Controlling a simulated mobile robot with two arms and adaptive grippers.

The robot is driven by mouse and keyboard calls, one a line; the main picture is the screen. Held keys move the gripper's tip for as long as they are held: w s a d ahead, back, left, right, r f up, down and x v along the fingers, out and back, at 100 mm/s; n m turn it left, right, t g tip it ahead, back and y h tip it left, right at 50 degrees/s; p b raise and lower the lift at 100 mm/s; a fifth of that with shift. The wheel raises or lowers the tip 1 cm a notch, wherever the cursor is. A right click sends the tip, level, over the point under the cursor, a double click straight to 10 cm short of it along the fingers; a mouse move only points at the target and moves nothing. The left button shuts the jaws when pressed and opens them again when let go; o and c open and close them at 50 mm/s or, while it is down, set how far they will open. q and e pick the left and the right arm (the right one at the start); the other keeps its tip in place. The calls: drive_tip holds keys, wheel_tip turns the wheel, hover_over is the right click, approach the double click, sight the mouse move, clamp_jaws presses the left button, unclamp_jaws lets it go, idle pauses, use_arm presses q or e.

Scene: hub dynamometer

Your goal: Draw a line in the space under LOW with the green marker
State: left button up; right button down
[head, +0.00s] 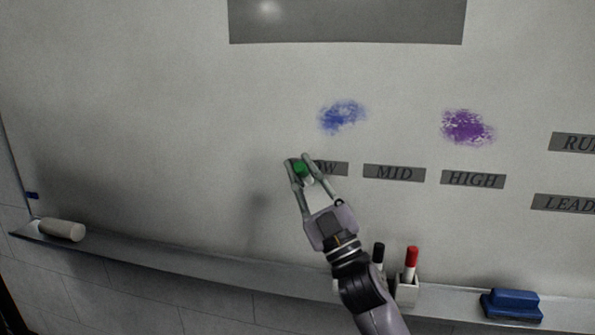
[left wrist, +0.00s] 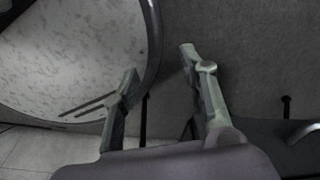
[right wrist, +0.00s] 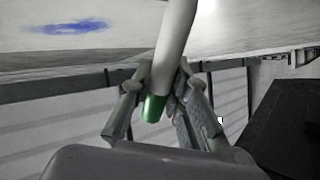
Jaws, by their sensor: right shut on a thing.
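My right gripper (head: 304,165) is shut on the green marker (head: 301,169) in front of the whiteboard, over the left part of the LOW label (head: 333,169); only its last letter shows. In the right wrist view, the white-bodied marker (right wrist: 175,40) is between the fingers, its green end (right wrist: 153,107) toward the palm. Whether its far end touches the board cannot be told. The board under LOW is partly hidden by my gripper, and no line shows there. My left gripper (left wrist: 158,65) is open and empty in the left wrist view, and out of the head view.
MID (head: 394,173) and HIGH (head: 473,180) labels are right of LOW. Blue (head: 342,116) and purple (head: 467,126) smudges are above. The tray ledge (head: 190,258) holds a white cylinder (head: 62,230), black (head: 378,253) and red (head: 412,257) markers in a holder, and a blue eraser (head: 512,304).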

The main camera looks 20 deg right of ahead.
drive_tip(key=shift+s+d, duration=0.1)
drive_tip(key=shift+d, duration=0.1)
drive_tip(key=shift+s+d, duration=0.35)
drive_tip(key=shift+d, duration=0.05)
idle(0.4)
drive_tip(key=shift+s+d, duration=0.35)
drive_tip(key=shift+d, duration=0.25)
drive_tip(key=shift+s+d, duration=0.4)
drive_tip(key=shift+d, duration=0.2)
drive_tip(key=shift+s+d, duration=0.35)
drive_tip(key=shift+d, duration=0.2)
